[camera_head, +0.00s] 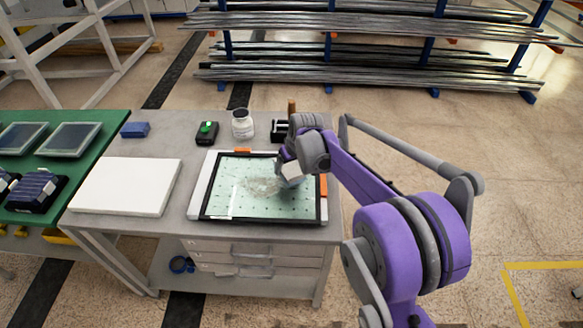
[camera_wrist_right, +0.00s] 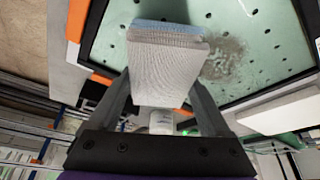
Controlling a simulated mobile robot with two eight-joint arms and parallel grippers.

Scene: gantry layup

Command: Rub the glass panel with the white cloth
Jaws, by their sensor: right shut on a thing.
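The glass panel (camera_head: 240,204) lies in a black frame on the grey workbench, with a greyish smudge near its middle. The panel and its smudge (camera_wrist_right: 225,58) also show in the right wrist view. My right gripper (camera_head: 291,172) is over the right part of the panel. In the right wrist view my right gripper (camera_wrist_right: 170,92) is shut on the white cloth (camera_wrist_right: 165,72), a folded block with a bluish layer at its far end. The cloth (camera_head: 292,171) is at or just above the glass; contact cannot be told. My left gripper is not in view.
A white board (camera_head: 125,186) lies on the bench (camera_head: 200,238) left of the panel. A white jar (camera_head: 243,124), a black device with a green top (camera_head: 207,132) and a blue block (camera_head: 135,130) stand behind. A green table (camera_head: 100,135) adjoins at left.

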